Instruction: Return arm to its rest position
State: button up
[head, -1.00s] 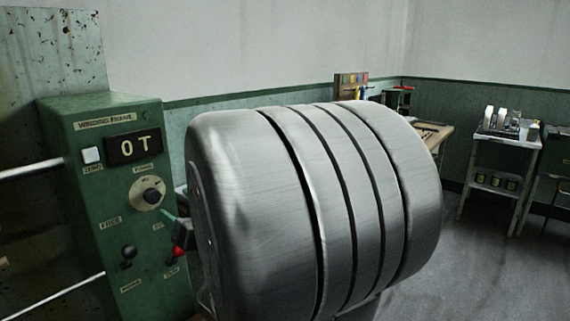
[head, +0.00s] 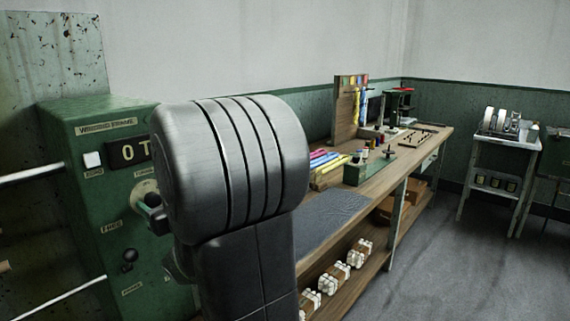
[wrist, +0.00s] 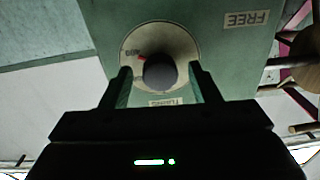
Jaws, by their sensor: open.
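My gripper (wrist: 160,72) is open in the wrist view, with its two fingers apart and nothing held. A dark round knob (wrist: 160,74) on a pale dial appears between the fingers; I cannot tell how far beyond the tips it is. The dial is on the green winding frame box (head: 90,125), which stands at the left in the head view.
A long wooden workbench (head: 400,165) runs along the wall with coloured sticks (head: 325,168), a grey mat (head: 325,222) and white bundles on its lower shelf. A white side table (head: 503,142) stands at the right. The floor (head: 450,260) between is clear.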

jog(key=n+p, duration=0.1)
jog(key=n, duration=0.2)
jog(key=shift+r+n, duration=0.15)
jog(key=shift+n, duration=0.25)
jog(key=n+p, duration=0.3)
jog(key=n, duration=0.1)
jog(key=b+v, duration=0.1)
jog(key=v, duration=0.7)
jog(key=shift+d+n, duration=0.2)
jog(key=shift+n, duration=0.1)
